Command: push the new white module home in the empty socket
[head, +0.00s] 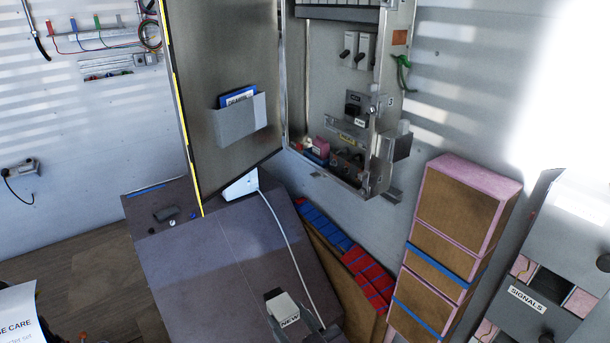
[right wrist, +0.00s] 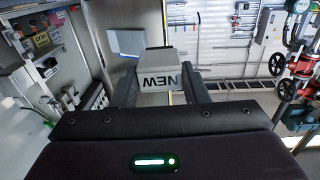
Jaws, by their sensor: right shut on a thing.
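The new white module (head: 283,308) is a small pale block with NEW on its front, low in the middle of the head view. My right gripper (head: 296,318) is shut on it. In the right wrist view the module (right wrist: 167,72) sits between the two dark fingers, its label upside down. The open grey cabinet (head: 296,95) stands farther away, up and to the right of the module. White modules with dark levers (head: 357,50) are mounted in its upper part. I cannot make out the empty socket. My left gripper is not in view.
The cabinet door (head: 205,60) stands open to the left, with a grey document pocket (head: 240,118). A pink-edged brown case (head: 455,215) and a grey unit marked SIGNALS (head: 527,299) stand at the right. Red and blue bins (head: 365,275) lie below the cabinet.

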